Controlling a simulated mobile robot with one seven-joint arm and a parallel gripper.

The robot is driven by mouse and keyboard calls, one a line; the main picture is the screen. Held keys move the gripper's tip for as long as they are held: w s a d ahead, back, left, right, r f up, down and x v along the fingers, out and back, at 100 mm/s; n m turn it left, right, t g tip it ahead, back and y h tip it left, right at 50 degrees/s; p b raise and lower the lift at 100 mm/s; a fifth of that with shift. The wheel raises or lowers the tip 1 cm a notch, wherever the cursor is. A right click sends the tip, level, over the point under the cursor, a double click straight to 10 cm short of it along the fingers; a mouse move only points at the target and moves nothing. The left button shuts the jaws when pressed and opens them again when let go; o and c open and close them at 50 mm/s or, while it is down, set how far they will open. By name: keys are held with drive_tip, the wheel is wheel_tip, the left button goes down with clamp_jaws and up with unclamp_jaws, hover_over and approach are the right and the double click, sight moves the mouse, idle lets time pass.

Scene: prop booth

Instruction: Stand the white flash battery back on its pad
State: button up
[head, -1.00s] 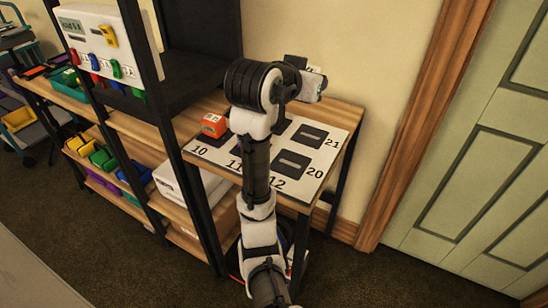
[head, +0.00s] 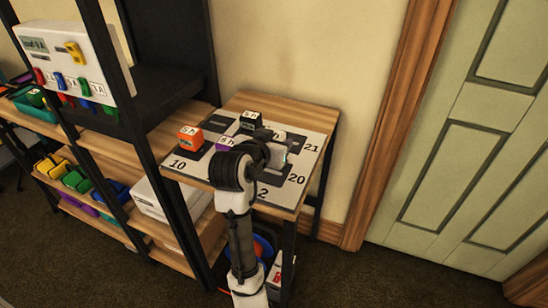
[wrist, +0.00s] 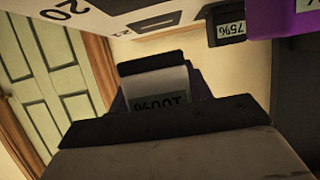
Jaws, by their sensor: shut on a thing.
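My gripper (head: 276,148) is over the right part of the white numbered mat (head: 312,146) in the head view, near the pads by 20 and 21. In the wrist view it is shut on the white flash battery (wrist: 158,84), which has a dark-on-green label reading 100% upside down. The dark jaws and wrist hide part of the battery. In the head view my gripper and arm largely hide the battery and some dark pads, so I cannot tell whether it touches the mat. A bare dark pad (head: 301,147) shows beside the gripper.
An orange battery (head: 190,137), a purple battery (head: 226,142) and a black battery (head: 250,119) stand on the mat's left and back. A black shelf post (head: 158,150) rises at the left. The wall is behind, and a green door (head: 455,140) is at right.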

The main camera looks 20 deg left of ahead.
drive_tip(key=shift+f, duration=2.65)
drive_tip(key=shift+f, duration=0.1)
drive_tip(key=o, duration=1.3)
